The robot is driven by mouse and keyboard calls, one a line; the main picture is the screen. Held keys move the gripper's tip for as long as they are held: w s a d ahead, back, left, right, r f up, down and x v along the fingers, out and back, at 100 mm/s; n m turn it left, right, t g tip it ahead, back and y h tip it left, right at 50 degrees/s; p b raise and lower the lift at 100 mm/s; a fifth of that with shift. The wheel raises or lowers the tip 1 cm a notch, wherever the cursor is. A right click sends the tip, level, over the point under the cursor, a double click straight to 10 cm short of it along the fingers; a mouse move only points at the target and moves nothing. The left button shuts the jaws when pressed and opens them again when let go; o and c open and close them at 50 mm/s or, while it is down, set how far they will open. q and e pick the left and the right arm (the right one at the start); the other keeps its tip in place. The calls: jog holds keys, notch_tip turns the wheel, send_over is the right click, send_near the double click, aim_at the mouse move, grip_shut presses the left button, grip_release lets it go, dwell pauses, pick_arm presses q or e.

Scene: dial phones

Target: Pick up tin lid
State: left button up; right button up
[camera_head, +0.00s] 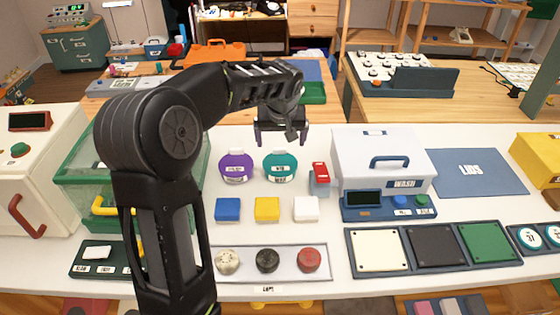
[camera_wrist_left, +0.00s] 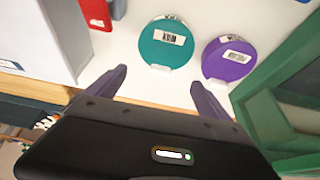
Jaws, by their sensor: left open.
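Two round, flat-topped tins with lids stand side by side on the white table: a teal one (camera_head: 280,166) and a purple one (camera_head: 236,167), each with a white label. In the left wrist view the teal lid (camera_wrist_left: 168,44) is near the top middle, with the purple lid (camera_wrist_left: 229,58) to its right. My left gripper (camera_head: 282,139) is open and empty, just behind the teal tin and apart from it. Its two fingers (camera_wrist_left: 158,78) show spread below the teal lid in the wrist view. My right gripper is not in view.
A blue mat marked LIDS (camera_head: 478,172) lies at the right. A white box with a blue handle (camera_head: 382,152) and a red-topped item (camera_head: 320,178) stand right of the tins. Blue, yellow and white blocks (camera_head: 267,209) lie in front. A green case (camera_head: 75,185) stands left.

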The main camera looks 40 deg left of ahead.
aim_at(280, 150)
pick_arm(q)
jog(key=shift+w+a+f, duration=0.15)
jog(key=shift+f, duration=0.35)
jog(key=p+x, duration=0.1)
jog(key=x, duration=0.4)
jog(key=shift+a+f, duration=0.1)
jog(key=shift+a, duration=0.1)
jog(key=shift+c, duration=0.3)
grip_shut()
dwell(0.8)
